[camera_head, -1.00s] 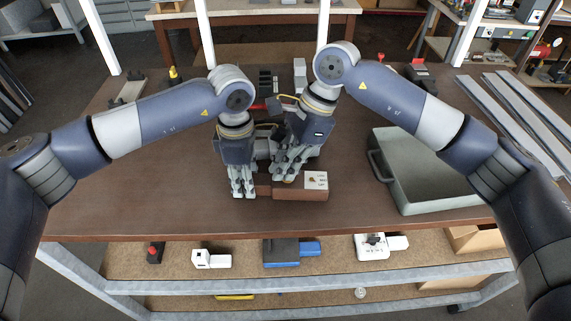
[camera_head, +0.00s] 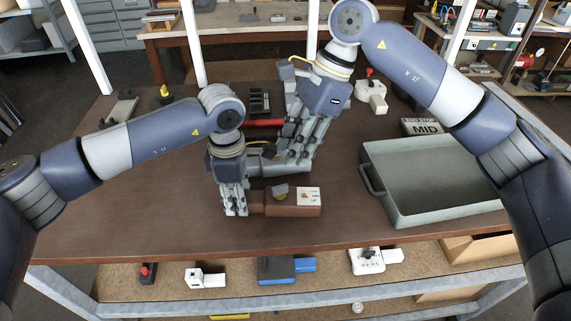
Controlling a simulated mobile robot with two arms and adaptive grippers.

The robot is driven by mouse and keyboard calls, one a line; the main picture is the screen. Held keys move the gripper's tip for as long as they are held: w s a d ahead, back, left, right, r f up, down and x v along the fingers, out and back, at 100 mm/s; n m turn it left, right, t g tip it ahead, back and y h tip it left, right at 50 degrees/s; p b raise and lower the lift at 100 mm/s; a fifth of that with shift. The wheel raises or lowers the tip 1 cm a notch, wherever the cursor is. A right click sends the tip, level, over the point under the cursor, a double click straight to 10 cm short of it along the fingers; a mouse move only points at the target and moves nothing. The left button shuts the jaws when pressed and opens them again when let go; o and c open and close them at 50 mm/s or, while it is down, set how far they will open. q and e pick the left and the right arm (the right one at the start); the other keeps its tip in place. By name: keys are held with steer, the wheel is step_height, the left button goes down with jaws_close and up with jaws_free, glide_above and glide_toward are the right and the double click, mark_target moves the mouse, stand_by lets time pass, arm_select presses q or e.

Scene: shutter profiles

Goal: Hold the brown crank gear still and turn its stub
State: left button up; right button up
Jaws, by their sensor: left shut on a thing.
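The brown crank gear (camera_head: 285,210) is a long brown block lying near the front edge of the table. It has a pale label (camera_head: 308,196) on its right part and a small grey-brown stub (camera_head: 280,191) on top. My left gripper (camera_head: 235,207) points down at the block's left end and is shut on it. My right gripper (camera_head: 296,158) is above and behind the block, clear of the stub, with its fingers apart and nothing visible between them.
A grey-green open tray (camera_head: 378,205) stands to the right. A block marked MID (camera_head: 425,127) and a white device with a red knob (camera_head: 371,92) are behind it. A dark slotted block (camera_head: 260,101) is behind my grippers. The table's left side is mostly clear.

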mark_target(278, 187)
steer(key=shift+v, duration=1.05)
steer(key=shift+d, duration=0.1)
steer(key=shift+w+d+f, duration=0.1)
steer(key=shift+f, duration=0.05)
steer(key=x, duration=1.2)
jaws_close()
